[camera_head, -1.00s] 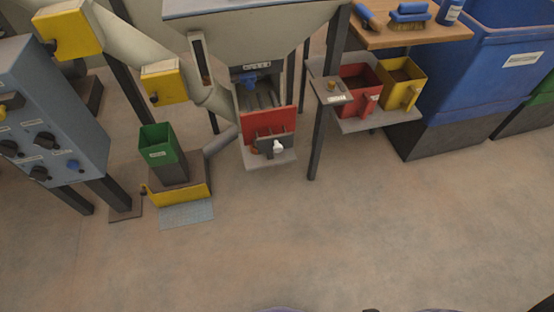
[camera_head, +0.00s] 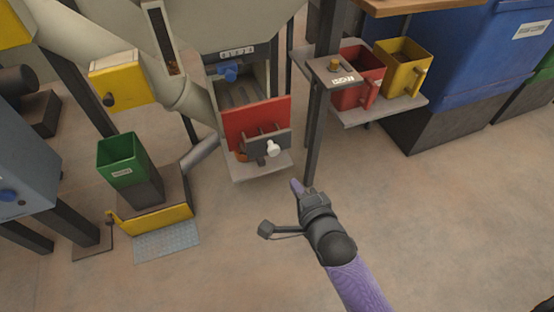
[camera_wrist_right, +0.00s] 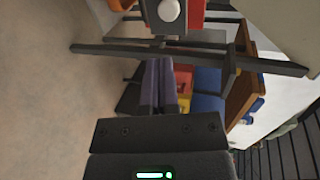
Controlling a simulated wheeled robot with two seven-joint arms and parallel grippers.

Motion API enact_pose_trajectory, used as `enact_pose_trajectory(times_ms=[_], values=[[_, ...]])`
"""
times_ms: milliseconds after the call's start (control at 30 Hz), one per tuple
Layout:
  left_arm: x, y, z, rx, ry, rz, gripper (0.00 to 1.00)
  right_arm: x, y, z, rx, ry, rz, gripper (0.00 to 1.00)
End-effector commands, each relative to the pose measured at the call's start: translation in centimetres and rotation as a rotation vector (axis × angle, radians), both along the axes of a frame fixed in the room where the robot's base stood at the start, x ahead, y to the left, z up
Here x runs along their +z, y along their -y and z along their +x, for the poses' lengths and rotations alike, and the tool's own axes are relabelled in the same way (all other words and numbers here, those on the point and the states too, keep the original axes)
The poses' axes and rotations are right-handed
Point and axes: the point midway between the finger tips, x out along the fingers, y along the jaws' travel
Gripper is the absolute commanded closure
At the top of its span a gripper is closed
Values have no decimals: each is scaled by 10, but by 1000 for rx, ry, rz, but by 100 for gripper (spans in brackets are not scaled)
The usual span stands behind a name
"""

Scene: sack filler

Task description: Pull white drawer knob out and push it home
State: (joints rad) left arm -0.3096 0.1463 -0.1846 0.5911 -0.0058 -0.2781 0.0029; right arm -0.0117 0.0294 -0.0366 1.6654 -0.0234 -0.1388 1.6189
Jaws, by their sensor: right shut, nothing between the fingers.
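The white drawer knob (camera_head: 272,149) sticks out from a small dark grey drawer front (camera_head: 256,144) below a red panel (camera_head: 256,119) on the sack filler. In the right wrist view the knob (camera_wrist_right: 169,10) shows at the top edge, partly cut off, on its dark plate. My right gripper (camera_head: 297,187) is below and to the right of the knob, apart from it. Its fingers (camera_wrist_right: 158,70) are together with nothing between them. My left gripper is not in view.
A dark upright post (camera_head: 313,135) stands just right of the drawer, close to my right gripper. A green bin (camera_head: 122,157) stands left. The floor in front is clear.

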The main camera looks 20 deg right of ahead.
Motion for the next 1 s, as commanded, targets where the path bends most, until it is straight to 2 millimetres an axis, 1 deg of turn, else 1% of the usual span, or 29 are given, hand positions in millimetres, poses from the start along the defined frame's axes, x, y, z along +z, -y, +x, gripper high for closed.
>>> enact_pose_trajectory(times_ms=[33, 267, 400, 500, 633, 800, 1000], values=[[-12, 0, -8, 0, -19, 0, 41, -12, 0, 11, 1, -3, -3, 100], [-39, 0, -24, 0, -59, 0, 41, -29, -2, 58, 1, -6, -3, 100], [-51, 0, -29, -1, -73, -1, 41, -28, -3, 82, 2, -5, -5, 100], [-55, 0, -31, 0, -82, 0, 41, -25, -3, 93, 2, -5, -5, 100], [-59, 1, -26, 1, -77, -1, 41, -22, -4, 100, 2, -4, -5, 100], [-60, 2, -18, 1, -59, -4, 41, -20, -4, 101, 2, -4, -5, 100], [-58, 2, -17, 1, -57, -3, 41, -19, -4, 100, 2, -3, -3, 100]])
